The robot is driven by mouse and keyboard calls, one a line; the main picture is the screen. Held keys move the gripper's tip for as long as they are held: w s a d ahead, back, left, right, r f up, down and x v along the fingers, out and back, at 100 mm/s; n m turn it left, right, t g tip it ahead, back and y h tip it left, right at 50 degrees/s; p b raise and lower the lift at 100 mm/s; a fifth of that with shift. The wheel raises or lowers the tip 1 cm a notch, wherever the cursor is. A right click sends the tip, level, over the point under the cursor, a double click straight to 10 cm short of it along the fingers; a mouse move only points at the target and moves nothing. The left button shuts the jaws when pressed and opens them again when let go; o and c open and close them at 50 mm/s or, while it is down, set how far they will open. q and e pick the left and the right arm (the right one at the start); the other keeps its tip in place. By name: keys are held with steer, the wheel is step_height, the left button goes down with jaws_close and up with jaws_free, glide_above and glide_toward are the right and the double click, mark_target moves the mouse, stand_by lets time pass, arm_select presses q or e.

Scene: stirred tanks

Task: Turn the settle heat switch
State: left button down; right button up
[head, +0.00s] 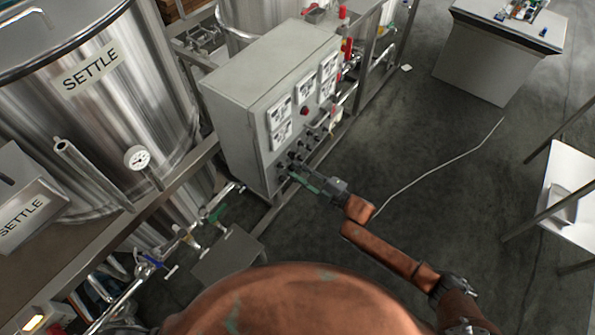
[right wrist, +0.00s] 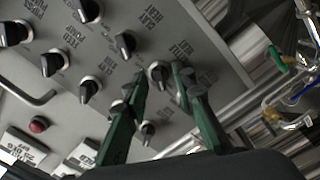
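The settle heat switch (right wrist: 158,72) is a black knob with a pale ring on the grey control panel (right wrist: 50,65). The label beside it is small and upside down in the right wrist view and appears to read settle heat. My right gripper (right wrist: 160,75) has its two green fingers apart, one on each side of this knob. I cannot tell whether they touch it. In the head view my right gripper (head: 290,172) is at the lower front of the grey control cabinet (head: 238,135), hiding some knobs. My left gripper is not in view.
Several similar black knobs sit close by, including one (right wrist: 125,42) beside the left finger. A red button (right wrist: 38,124) is on the panel. A steel settle tank (head: 95,120) and pipes with valves (head: 150,262) stand left of the cabinet. The floor (head: 430,140) to the right is mostly clear.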

steer(key=shift+w+a, duration=0.1)
steer(key=shift+a, duration=0.05)
steer(key=shift+c, duration=0.2)
jaws_close()
steer(key=shift+m, duration=0.4)
steer(key=m+p, duration=0.1)
steer(key=m, duration=0.1)
steer(key=shift+m, duration=0.4)
steer(key=shift+f+m+p, duration=0.15)
steer(key=shift+m+p, duration=0.45)
steer(key=shift+m, duration=1.5)
